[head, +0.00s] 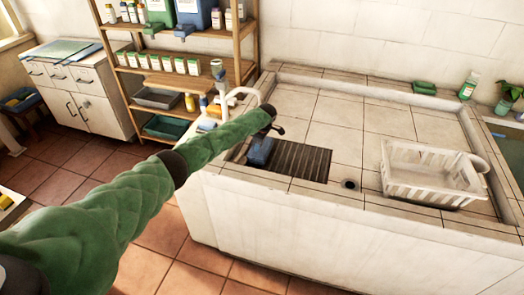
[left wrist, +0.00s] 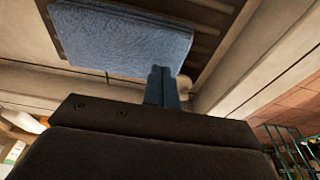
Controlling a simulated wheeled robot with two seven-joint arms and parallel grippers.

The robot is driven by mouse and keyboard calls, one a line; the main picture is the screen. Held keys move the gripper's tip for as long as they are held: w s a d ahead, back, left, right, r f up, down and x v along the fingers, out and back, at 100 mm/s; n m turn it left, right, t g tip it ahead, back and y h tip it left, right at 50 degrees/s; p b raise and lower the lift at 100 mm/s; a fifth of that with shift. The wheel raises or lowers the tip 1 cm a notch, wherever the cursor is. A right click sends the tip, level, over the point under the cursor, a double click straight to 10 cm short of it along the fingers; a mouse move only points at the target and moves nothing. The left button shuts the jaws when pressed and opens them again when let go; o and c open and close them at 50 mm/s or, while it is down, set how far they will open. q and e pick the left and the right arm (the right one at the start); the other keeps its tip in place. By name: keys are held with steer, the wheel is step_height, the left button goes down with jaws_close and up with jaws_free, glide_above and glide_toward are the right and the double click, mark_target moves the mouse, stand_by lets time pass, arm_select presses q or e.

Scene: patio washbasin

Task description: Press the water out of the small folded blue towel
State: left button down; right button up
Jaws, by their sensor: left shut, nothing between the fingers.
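The small folded blue towel (head: 260,151) lies on the left end of the dark slatted rack (head: 304,160) in the basin. My left gripper (head: 272,120) is shut and empty, just above and behind the towel in the head view. In the left wrist view the towel (left wrist: 125,40) fills the upper left, and the shut fingers (left wrist: 162,85) point toward its edge. I cannot tell whether the fingertips touch it. My right gripper is in neither view.
A white tap (head: 243,94) stands at the basin's left edge. A white basket (head: 428,170) sits on the right, with a drain hole (head: 349,184) between. A green block (head: 425,88) and a bottle (head: 468,86) stand at the back. The tiled basin middle is clear.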

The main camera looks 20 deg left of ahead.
arm_select(q)
steer(key=shift+f, duration=0.7)
steer(key=shift+s+f, duration=0.15)
steer(key=shift+f, duration=0.1)
stand_by(1.8)
